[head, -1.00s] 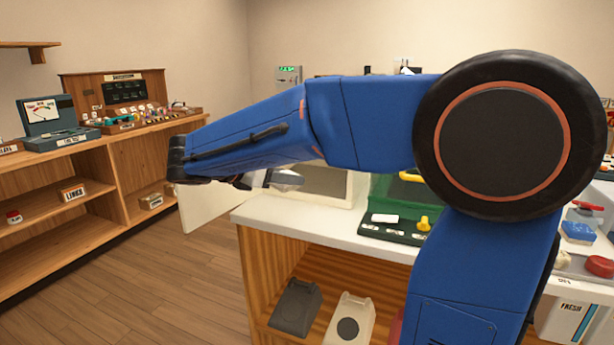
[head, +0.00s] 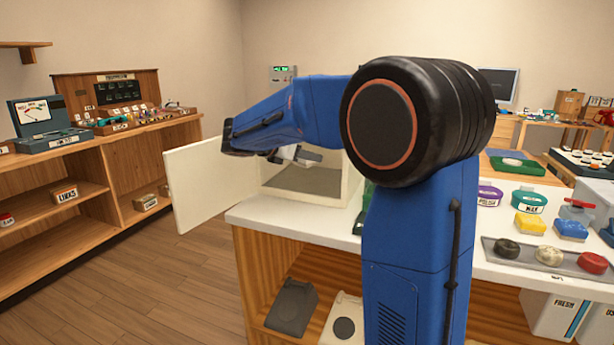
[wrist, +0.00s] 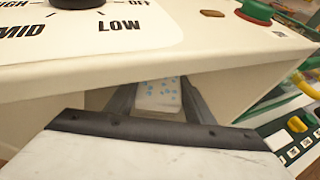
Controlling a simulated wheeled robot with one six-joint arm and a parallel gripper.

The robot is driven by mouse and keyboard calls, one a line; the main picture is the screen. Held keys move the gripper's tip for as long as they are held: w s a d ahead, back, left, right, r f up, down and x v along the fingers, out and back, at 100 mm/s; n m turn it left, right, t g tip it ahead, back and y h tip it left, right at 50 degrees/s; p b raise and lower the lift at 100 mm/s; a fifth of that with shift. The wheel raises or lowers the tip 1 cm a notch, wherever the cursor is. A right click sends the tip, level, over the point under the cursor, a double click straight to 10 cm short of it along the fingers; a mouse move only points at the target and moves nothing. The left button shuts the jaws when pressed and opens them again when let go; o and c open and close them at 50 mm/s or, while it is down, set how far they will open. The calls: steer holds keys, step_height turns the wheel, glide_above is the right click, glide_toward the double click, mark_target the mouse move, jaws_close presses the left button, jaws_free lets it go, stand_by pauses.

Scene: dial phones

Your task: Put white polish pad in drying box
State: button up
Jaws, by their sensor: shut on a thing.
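The drying box (head: 350,185) is a cream box on the white counter, its door (head: 205,185) swung open to the left. In the wrist view, its top (wrist: 240,55) shows a dark dial marked MID and LOW and a green-based red button. My gripper (head: 308,156) is at the box's open front in the head view. Its fingers (wrist: 157,98) reach below the box's upper front edge. They are shut on a white block with blue spots, the white polish pad (wrist: 157,92). In the head view the pad is too small to make out clearly.
On the counter to the right are a yellow pad (head: 530,224), a blue pad (head: 571,230), and a tray (head: 493,243) with black, cream and red lumps. A shelf unit (head: 90,185) stands at left. Floor between is clear.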

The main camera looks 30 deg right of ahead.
mark_target(307, 184)
steer(key=f, duration=0.6)
steer(key=shift+w+d+f, duration=0.15)
steer(key=shift+d+f, duration=0.1)
steer(key=shift+d, duration=0.05)
steer(key=shift+w+d+f, duration=0.15)
steer(key=shift+f, duration=0.15)
steer(key=shift+f, duration=0.1)
steer(key=o, duration=1.2)
steer(key=shift+c, duration=0.2)
steer(key=v, duration=1.2)
